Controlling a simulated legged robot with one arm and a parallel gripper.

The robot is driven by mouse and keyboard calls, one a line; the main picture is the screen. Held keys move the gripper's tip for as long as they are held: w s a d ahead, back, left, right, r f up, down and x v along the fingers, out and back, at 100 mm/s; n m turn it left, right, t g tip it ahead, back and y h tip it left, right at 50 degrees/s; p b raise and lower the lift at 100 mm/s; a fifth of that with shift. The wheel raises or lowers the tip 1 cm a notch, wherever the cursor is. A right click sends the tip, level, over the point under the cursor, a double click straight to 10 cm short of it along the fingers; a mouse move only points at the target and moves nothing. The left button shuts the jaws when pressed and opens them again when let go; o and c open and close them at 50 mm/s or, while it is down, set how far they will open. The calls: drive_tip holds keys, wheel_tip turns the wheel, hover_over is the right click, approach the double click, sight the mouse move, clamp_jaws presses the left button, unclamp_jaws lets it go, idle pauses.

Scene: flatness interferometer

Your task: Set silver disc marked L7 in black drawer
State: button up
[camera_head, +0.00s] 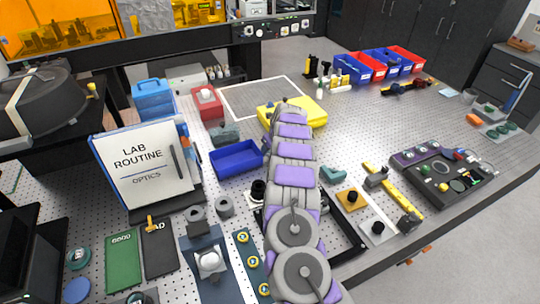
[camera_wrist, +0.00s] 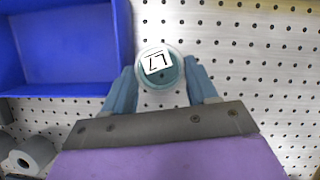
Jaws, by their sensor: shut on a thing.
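In the wrist view my gripper (camera_wrist: 160,70) has its two blue-grey fingers closed on either side of a round disc (camera_wrist: 161,82). The disc has a pale silvery rim, a teal face and a white label reading L7. It is above or on the perforated table top; I cannot tell how high. In the head view my arm hides both disc and fingers. A black open-topped frame (camera_head: 349,242), possibly the black drawer, shows partly behind my arm at its right. Its inside is mostly hidden.
A blue bin (camera_head: 237,158) stands left of my arm and also shows in the wrist view (camera_wrist: 68,45). Grey rings (camera_head: 225,206) and a notebook stand (camera_head: 145,170) are further left. A yellow block (camera_head: 305,112) lies behind. Mounted parts (camera_head: 378,228) crowd the right front.

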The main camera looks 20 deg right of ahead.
drive_tip(key=f, duration=0.1)
drive_tip(key=d+f, duration=0.1)
drive_tip(key=f, duration=0.1)
drive_tip(key=shift+d+f, duration=0.25)
drive_tip(key=shift+f, duration=0.05)
drive_tip(key=shift+s+d, duration=0.1)
drive_tip(key=shift+d, duration=0.1)
drive_tip(key=o, duration=0.8)
drive_tip(key=shift+a, duration=0.15)
drive_tip(key=shift+o, duration=0.4)
drive_tip(key=shift+a+r, duration=0.15)
drive_tip(key=shift+a, duration=0.35)
drive_tip(key=shift+s+d+r, duration=0.15)
drive_tip(key=shift+d+r, duration=0.25)
drive_tip(key=shift+r, duration=0.15)
drive_tip(key=p+v, duration=0.1)
drive_tip(key=v, duration=0.9)
drive_tip(key=shift+s+r, duration=0.2)
drive_tip(key=shift+r, duration=0.15)
